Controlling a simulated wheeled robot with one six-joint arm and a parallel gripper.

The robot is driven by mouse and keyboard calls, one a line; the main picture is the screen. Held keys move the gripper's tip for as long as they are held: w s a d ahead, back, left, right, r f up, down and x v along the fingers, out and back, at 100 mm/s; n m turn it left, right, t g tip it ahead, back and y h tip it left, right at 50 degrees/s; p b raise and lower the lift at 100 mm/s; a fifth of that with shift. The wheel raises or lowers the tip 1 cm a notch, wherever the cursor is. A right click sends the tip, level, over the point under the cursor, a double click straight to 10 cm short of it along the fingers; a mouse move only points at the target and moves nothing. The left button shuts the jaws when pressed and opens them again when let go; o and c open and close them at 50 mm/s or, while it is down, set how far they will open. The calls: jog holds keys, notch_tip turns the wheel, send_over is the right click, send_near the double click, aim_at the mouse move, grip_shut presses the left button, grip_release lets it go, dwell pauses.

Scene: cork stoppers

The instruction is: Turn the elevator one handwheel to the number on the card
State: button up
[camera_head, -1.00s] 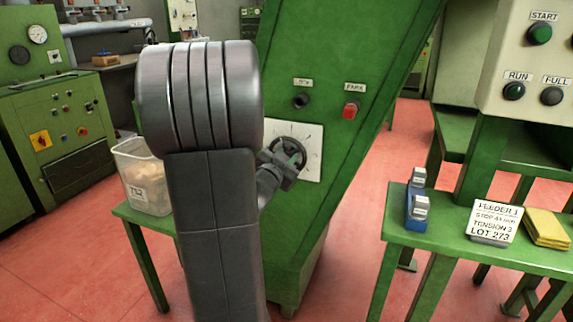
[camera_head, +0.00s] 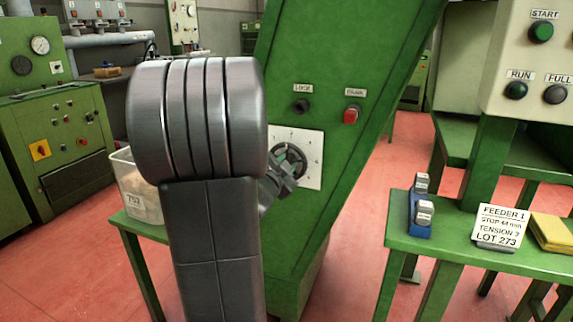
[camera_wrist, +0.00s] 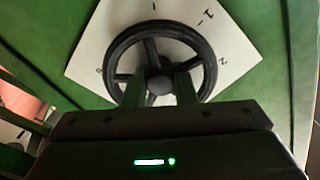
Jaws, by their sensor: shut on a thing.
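The dark spoked handwheel (camera_head: 291,152) sits on a white dial plate (camera_head: 312,172) on the sloping green elevator housing. In the wrist view the handwheel (camera_wrist: 158,86) fills the upper middle, with the dial plate (camera_wrist: 92,50) tilted behind it; marks like 1 and 2 show at its upper right and right. My gripper (camera_head: 284,179) is at the wheel's lower front. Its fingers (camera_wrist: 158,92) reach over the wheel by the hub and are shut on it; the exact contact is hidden. A white card (camera_head: 497,226) reads FEEDER 1, a STOP value in mm, TENSION 3, LOT 273.
A dark knob (camera_head: 302,106) and a red button (camera_head: 350,115) are above the dial. A clear bin (camera_head: 133,190) stands on a green table behind my arm. Red floor lies open between the tables.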

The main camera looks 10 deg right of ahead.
jog(key=o, duration=0.7)
jog(key=p+v, duration=0.2)
jog(key=v, duration=1.2)
jog(key=shift+p, duration=0.3)
jog(key=b+x, duration=0.2)
jog(key=x, duration=1.2)
jog(key=shift+b, duration=0.3)
